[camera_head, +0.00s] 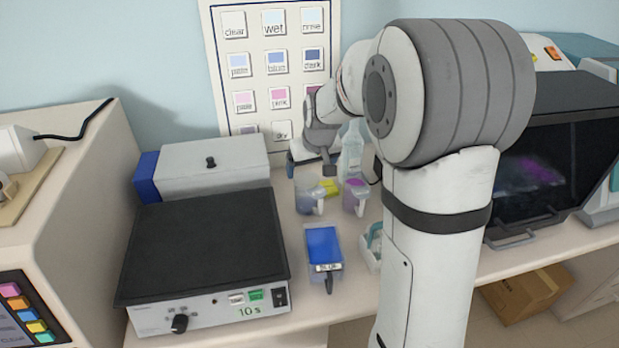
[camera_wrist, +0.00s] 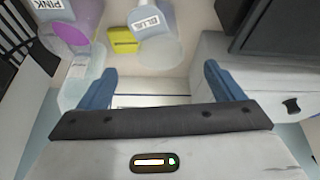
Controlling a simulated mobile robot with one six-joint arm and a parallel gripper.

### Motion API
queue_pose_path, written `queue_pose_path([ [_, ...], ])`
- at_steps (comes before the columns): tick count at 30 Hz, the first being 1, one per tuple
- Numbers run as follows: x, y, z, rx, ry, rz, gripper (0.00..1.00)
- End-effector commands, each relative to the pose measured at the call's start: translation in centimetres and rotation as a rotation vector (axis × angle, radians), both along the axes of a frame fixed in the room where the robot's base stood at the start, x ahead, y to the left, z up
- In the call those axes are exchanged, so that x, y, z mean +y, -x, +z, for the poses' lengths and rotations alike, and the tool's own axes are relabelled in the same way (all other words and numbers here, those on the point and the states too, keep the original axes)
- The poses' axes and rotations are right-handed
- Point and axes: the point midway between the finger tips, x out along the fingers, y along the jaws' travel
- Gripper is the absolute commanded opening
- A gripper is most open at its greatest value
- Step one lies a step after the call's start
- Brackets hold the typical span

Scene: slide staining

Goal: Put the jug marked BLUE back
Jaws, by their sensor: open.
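The jug marked BLUE (camera_head: 307,194) is a clear vessel with a pale grey-blue tint. It stands on the bench behind the blue tray; in the wrist view it shows with its label (camera_wrist: 155,35) at the top centre. My gripper (camera_wrist: 160,88) is open, with its blue fingers apart and no jug between them. In the head view my gripper (camera_head: 310,162) is just behind and above the BLUE jug, partly hidden by my own arm. The jug marked PINK (camera_head: 355,196), with purple contents, stands to the right of it.
A yellow object (camera_wrist: 123,40) lies between the jugs. A clear container (camera_wrist: 82,76) is close to one finger. A grey box (camera_head: 215,165) and a black-topped hot plate (camera_head: 205,245) stand left. A blue tray (camera_head: 322,243) lies in front. A colour chart (camera_head: 232,60) is behind.

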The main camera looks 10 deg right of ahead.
Motion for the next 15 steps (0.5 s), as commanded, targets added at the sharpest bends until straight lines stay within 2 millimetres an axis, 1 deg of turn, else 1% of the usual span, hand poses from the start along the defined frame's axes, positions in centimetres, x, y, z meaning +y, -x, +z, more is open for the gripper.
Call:
queue_pose_path([
  [1,0.0,0.3,0.8,-0.003,0.001,0.000,0.88],
  [3,-0.1,0.6,1.5,-0.002,0.001,0.000,0.88],
  [8,-0.1,1.4,2.6,0.001,0.000,-0.002,0.88],
  [11,0.0,3.4,3.6,0.005,-0.002,-0.010,0.88],
  [14,0.1,6.9,4.8,0.016,-0.006,-0.024,0.88],
  [15,0.2,8.7,5.3,0.023,-0.008,-0.032,0.88],
])
